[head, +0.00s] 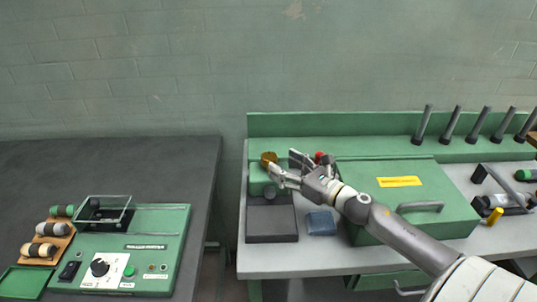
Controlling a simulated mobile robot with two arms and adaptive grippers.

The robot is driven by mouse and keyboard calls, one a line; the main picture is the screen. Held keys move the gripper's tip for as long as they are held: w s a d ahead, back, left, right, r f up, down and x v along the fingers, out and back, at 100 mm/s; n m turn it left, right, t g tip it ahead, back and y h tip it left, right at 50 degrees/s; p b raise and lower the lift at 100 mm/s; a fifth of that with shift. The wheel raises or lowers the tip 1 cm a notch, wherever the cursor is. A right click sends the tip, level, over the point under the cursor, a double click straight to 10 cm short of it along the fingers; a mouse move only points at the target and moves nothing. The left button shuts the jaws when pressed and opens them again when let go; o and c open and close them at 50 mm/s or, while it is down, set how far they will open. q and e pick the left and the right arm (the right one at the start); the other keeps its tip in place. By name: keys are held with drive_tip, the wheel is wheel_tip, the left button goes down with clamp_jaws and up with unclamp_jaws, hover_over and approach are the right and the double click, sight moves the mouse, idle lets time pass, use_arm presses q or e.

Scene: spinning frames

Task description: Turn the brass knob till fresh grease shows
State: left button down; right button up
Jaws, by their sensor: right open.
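The brass knob (268,158) sits on top of a small green block (259,180) at the left end of the green-backed bench. My right gripper (281,167) is open, with its fingers close beside the knob's right side; I cannot tell whether they touch it. The arm comes in from the lower right across the bench. No grease can be made out at this size. My left gripper is not in view.
A green case (410,190) with a handle and a yellow label stands right of the knob. A blue cloth-like item (321,223) and a dark grey plate (272,224) lie in front. A dark table (120,165) with a tester (150,222) stands left, across a gap.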

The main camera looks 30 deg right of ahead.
sight(275, 159)
drive_tip(key=p+x, duration=0.1)
drive_tip(key=x, duration=0.3)
drive_tip(key=shift+r, duration=0.15)
drive_tip(key=shift+x, duration=1.2)
drive_tip(key=c, duration=1)
drive_tip(key=shift+p, duration=0.3)
drive_tip(key=shift+c, duration=0.2)
drive_tip(key=shift+a, duration=0.1)
